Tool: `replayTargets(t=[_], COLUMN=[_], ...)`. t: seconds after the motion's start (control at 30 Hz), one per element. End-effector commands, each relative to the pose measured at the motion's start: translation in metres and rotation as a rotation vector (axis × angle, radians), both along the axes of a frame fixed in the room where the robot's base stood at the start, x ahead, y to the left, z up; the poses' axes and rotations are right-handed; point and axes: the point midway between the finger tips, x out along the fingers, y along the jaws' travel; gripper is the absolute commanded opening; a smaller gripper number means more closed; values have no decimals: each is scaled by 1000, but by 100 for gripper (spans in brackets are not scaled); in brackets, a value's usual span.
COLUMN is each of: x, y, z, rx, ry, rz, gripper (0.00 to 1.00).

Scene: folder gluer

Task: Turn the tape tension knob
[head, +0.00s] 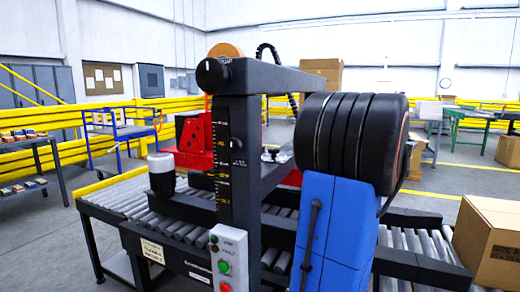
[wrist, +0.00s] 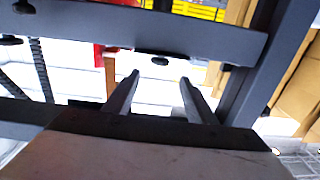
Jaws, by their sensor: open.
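The dark machine frame stands over the roller conveyor in the head view, with a scaled upright post (head: 231,170). A round black knob (head: 212,74) sits at the post's top, by an orange-brown roll (head: 225,50). A smaller black knob (head: 236,144) is on the post's face. I cannot tell which is the tape tension knob. My gripper (wrist: 158,84) shows in the wrist view with two fingers apart and nothing between them. A dark beam (wrist: 130,28) crosses beyond the fingertips, with a small dark knob (wrist: 160,61) at its lower edge. My gripper is hidden in the head view.
The conveyor rollers (head: 120,205) run under the frame. A white-and-black cylinder (head: 161,172) stands at its left. A control panel (head: 229,262) has green and red buttons. A cardboard box (head: 490,240) sits at the right. Yellow rails and a blue cart (head: 118,130) are behind.

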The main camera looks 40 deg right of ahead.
Motion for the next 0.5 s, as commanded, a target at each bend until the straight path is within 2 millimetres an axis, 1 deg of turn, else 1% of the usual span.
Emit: replayTargets(t=[0.17,0.5], x=[15,64], y=[7,29], z=[0,0], rx=[0,0], ry=[0,-1], rz=[3,2], gripper=[51,51])
